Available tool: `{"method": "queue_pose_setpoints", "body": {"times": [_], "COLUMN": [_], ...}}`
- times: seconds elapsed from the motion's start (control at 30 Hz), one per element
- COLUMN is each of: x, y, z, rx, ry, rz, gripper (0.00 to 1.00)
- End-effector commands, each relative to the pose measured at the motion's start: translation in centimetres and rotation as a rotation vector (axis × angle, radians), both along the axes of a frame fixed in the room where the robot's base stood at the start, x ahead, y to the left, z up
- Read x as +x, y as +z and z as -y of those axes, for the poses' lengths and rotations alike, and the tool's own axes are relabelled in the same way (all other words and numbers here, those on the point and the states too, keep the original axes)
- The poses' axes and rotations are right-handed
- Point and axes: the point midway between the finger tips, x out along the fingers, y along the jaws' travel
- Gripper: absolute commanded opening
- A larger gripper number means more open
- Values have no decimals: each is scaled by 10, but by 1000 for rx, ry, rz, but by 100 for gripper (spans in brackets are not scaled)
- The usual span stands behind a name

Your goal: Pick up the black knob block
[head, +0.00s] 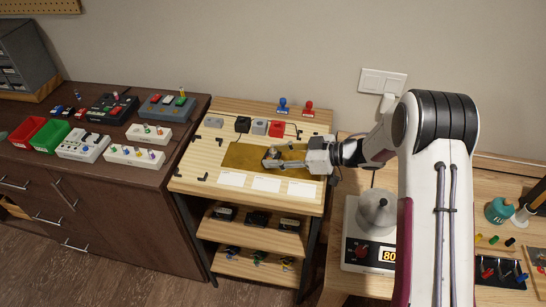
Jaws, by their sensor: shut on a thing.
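My gripper (272,156) reaches in from the right over the brown mat (238,158) on the light wooden bench. Its fingers are shut on a small grey and dark block (271,151), which looks like the black knob block. The fingers cover part of it, and its details are too small to make out. I cannot tell whether it touches the mat or is slightly above it. A separate black block (243,124) stands behind the mat.
A grey block (259,127) and a red block (277,129) stand beside the black one. White cards (266,185) lie along the bench's front. Blue (283,104) and red (308,107) stamp-like pieces stand at the back. A scale (362,248) with a metal pot is at the right.

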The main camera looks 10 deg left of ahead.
Motion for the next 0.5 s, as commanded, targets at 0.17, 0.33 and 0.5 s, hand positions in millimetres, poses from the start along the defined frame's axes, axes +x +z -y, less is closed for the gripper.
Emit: {"method": "queue_pose_setpoints", "body": {"times": [0.17, 0.33, 0.5], "x": [0, 0, 0], "y": [0, 5, 18], "z": [0, 0, 0], "rx": [0, 0, 0], "ry": [0, -1, 0], "rz": [0, 1, 2], "gripper": [16, 16, 16]}}
